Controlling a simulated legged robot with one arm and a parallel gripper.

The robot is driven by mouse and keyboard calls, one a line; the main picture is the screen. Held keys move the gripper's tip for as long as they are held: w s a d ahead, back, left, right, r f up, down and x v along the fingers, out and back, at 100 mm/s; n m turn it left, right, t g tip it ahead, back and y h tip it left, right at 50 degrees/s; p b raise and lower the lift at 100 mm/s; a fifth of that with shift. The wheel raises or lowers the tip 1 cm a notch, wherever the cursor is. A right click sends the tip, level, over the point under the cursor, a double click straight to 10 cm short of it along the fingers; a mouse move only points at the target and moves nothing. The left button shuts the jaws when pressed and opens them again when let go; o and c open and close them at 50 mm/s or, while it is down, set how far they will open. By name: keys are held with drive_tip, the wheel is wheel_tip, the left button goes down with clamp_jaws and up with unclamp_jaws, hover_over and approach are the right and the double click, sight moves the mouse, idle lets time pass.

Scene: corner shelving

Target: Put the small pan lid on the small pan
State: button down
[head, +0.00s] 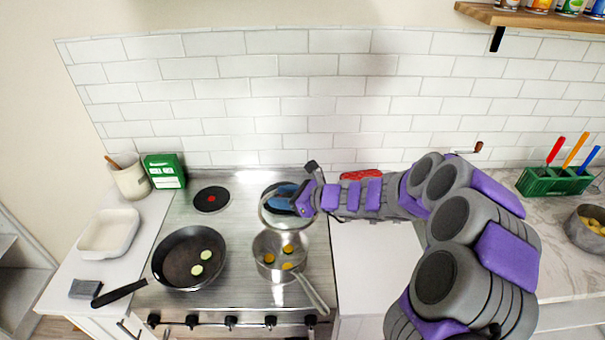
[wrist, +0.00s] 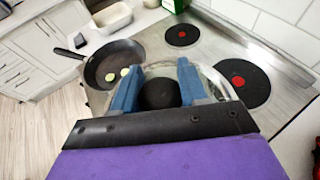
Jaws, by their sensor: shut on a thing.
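My gripper (head: 285,198) has blue fingers and is shut on the black knob of the glass small pan lid (head: 267,219). The lid is tilted and hangs above the stove, just behind and partly above the small pan's back rim. In the wrist view the knob (wrist: 160,94) sits between my fingers (wrist: 158,82), and the clear lid glass (wrist: 218,80) shows behind them. The small pan (head: 262,268) is a steel saucepan on the front right of the stove, with several yellow slices in it and its handle toward the front right. It is hidden in the wrist view.
A black frying pan (head: 178,264) with green slices stands left of the small pan. A free burner (head: 211,199) is at the back left. A white dish (head: 108,234) lies on the left counter. The tiled wall (head: 265,120) is close behind.

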sight(273, 222)
drive_tip(key=s+a+f+n+g, duration=0.1)
drive_tip(key=s+a+f, duration=0.1)
drive_tip(key=s+a+f+n+g+y+p, duration=0.1)
drive_tip(key=s+a+f, duration=0.1)
drive_tip(key=shift+f+n+g, duration=0.3)
drive_tip(key=shift+n+g, duration=0.1)
drive_tip(key=shift+d+f, duration=0.4)
drive_tip(key=shift+d, duration=0.1)
drive_tip(key=shift+f+b, duration=2.05)
drive_tip(key=shift+f, duration=0.7)
drive_tip(key=shift+a, duration=0.2)
drive_tip(key=shift+d, duration=0.2)
drive_tip(key=c, duration=0.5)
unclamp_jaws()
